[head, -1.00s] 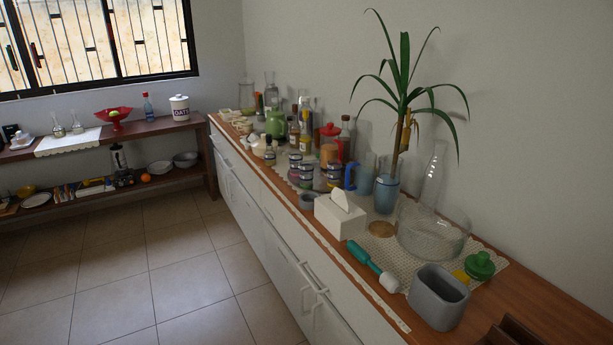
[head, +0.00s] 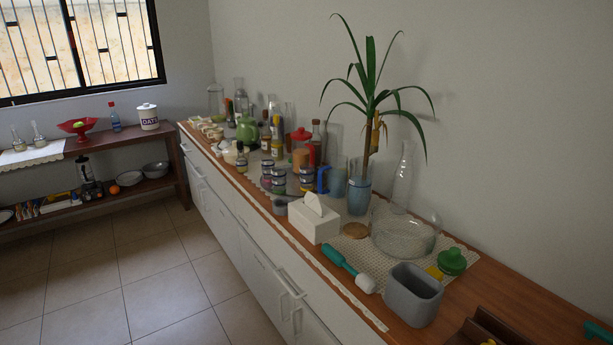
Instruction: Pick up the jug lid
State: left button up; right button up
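A round green lid-like piece with a raised knob (head: 452,261) lies on the lace runner at the right of the sideboard, beside a yellow piece (head: 434,272). A red lid (head: 300,134) sits on a clear container with orange contents (head: 300,158) among the jars. A bright blue handle (head: 323,180) shows next to a clear bluish vessel (head: 337,180). I cannot tell for sure which lid is the jug's. Neither of my grippers is in view.
A grey bin (head: 412,294), a teal-handled tool (head: 347,268), a tissue box (head: 316,222) and a glass bowl (head: 405,236) crowd the front right. A potted plant (head: 359,196) and tall glass bottle (head: 400,185) stand behind. Bare wood shows right of the bin.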

aim_at(300, 135)
jog(key=i+j+z, duration=0.2)
jog(key=i+j, duration=0.35)
jog(key=i+j+z, duration=0.2)
jog(key=i+j, duration=0.3)
jog(key=j, duration=0.2)
